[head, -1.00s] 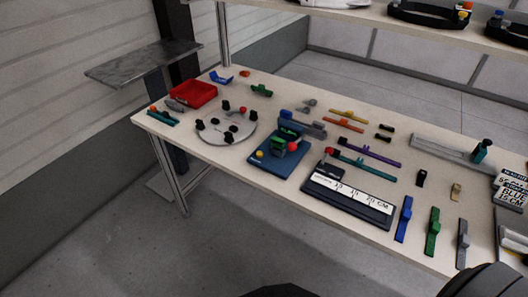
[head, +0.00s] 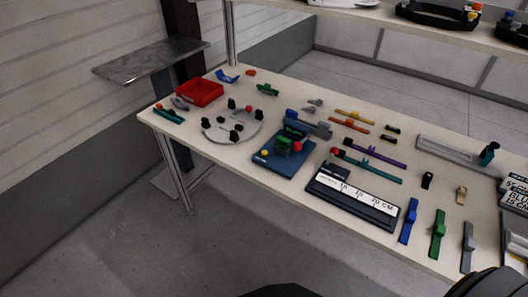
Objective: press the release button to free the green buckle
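A blue fixture (head: 268,162) stands on the workbench, left of the middle. A green buckle (head: 283,143) sits in it, under a darker blue and grey part. A red ball-shaped knob (head: 297,147) is at the fixture's right side, and a small yellow button (head: 265,153) is on its front left. I cannot tell from here which of these is the release button. Neither of my grippers shows; only dark parts of my own body show at the bottom edge.
Beside the fixture are a round grey plate (head: 218,138) with black knobs and a black ruler block (head: 338,204). A red tray (head: 200,93) is at the left. Colored straps lie right of the fixture. A shelf (head: 350,14) overhangs the back. Floor in front is clear.

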